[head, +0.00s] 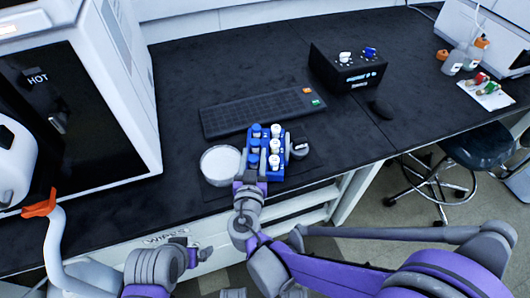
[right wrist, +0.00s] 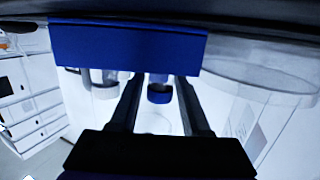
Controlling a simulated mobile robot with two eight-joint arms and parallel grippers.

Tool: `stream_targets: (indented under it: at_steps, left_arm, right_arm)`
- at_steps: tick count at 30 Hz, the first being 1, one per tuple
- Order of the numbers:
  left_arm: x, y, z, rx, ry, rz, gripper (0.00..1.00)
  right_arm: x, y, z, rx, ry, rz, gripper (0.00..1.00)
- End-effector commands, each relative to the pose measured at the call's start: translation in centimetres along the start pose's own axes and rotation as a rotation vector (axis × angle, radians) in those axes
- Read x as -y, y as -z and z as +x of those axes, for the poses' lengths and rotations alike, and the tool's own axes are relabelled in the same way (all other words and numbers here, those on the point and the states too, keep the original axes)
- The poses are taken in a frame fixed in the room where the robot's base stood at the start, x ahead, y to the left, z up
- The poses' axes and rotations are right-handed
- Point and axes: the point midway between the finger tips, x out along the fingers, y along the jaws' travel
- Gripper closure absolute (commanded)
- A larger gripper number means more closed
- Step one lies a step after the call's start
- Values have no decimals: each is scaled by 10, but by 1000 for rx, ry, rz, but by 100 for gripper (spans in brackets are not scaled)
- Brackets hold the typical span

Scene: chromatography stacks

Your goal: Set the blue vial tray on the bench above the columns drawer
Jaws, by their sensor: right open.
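The blue vial tray (head: 277,172) is on the dark bench near its front edge and carries several white-capped and blue-capped vials. My right gripper (head: 250,180) is at the tray's near left corner, and its jaws are open. In the right wrist view, the blue tray (right wrist: 130,47) spans the top, and the two dark fingers (right wrist: 158,80) reach up to its lower edge. I cannot tell whether they touch it. My left gripper (head: 194,254) is low in front of the bench drawers; its jaw opening is unclear.
A white bowl (head: 220,166) stands close left of the tray, and a small round grey-and-dark object (head: 300,148) close right. Behind are a keyboard (head: 262,112) and a black box (head: 348,68). A large white instrument (head: 115,100) stands left. Bench right of the tray is mostly clear.

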Motion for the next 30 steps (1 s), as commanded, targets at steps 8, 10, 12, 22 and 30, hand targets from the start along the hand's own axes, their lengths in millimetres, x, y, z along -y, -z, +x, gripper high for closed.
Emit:
stream_targets:
  at_steps: [8,10,12,22,30]
  left_arm:
    - [0,-2,6,2,0,0,0]
    - [0,-2,6,2,0,0,0]
    - [0,-2,6,2,0,0,0]
    - [0,-2,6,2,0,0,0]
    - [0,-2,6,2,0,0,0]
  right_arm:
    - [0,-1,30,0,0,-1,53]
    - [0,-1,30,0,1,-1,53]
    - [0,-1,30,0,1,-1,53]
    - [0,-1,30,0,0,-1,100]
    - [0,-1,29,0,0,-2,100]
